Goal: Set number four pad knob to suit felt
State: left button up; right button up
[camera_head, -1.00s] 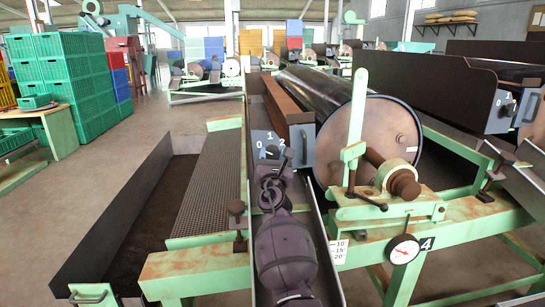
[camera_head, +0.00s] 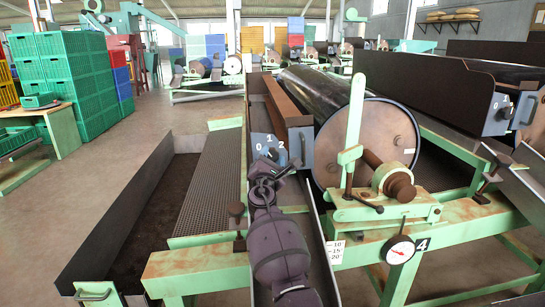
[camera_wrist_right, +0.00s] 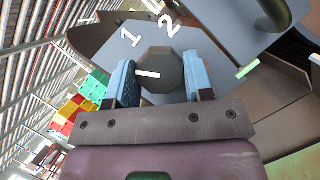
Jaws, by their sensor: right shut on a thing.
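A grey panel (camera_head: 268,140) with white numerals 0, 1 and 2 stands at the end of the brown-topped trough beside the drum. It also shows in the wrist view (camera_wrist_right: 205,50), with 1 and 2 readable and 0 not visible. The dark, many-sided knob (camera_wrist_right: 165,70) is on this panel. Its white mark lies nearly level, toward the left pad. My right gripper (camera_wrist_right: 160,83) is shut on the knob, with a blue pad on either side. In the head view the right gripper (camera_head: 272,168) covers the panel's lower part. My left gripper is out of view.
A large drum (camera_head: 368,140) and a green lever stand (camera_head: 354,130) are right of my right arm. A plate marked 4 (camera_head: 421,245) and a dial (camera_head: 398,249) are on the green frame. A dark bin (camera_head: 125,215) lies left. Another panel (camera_head: 497,112) is far right.

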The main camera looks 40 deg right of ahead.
jog(key=m+g, duration=0.2)
jog(key=m, duration=0.3)
jog(key=shift+r+m, duration=0.1)
jog(key=shift+m, duration=0.3)
jog(key=m+g+p, duration=0.1)
jog(key=m+g, duration=0.1)
jog(key=m, duration=0.2)
jog(key=shift+r+m, duration=0.15)
jog(key=shift+m, duration=0.25)
jog(key=m+y+p, duration=0.1)
jog(key=m, duration=0.1)
jog(key=m+g, duration=0.1)
jog(key=m, duration=0.1)
jog(key=shift+r+y+p, duration=0.15)
jog(key=shift+y+p, duration=0.25)
jog(key=m+y+p, duration=0.1)
jog(key=m, duration=0.1)
jog(key=shift+m, duration=0.3)
jog(key=shift+m+y, duration=0.3)
jog(key=shift+m, duration=0.1)
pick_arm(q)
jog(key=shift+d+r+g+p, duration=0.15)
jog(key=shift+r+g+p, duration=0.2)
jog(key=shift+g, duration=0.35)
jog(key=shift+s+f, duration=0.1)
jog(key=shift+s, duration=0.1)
pick_arm(e)
jog(key=shift+f+m, duration=0.2)
jog(key=shift+m, duration=0.1)
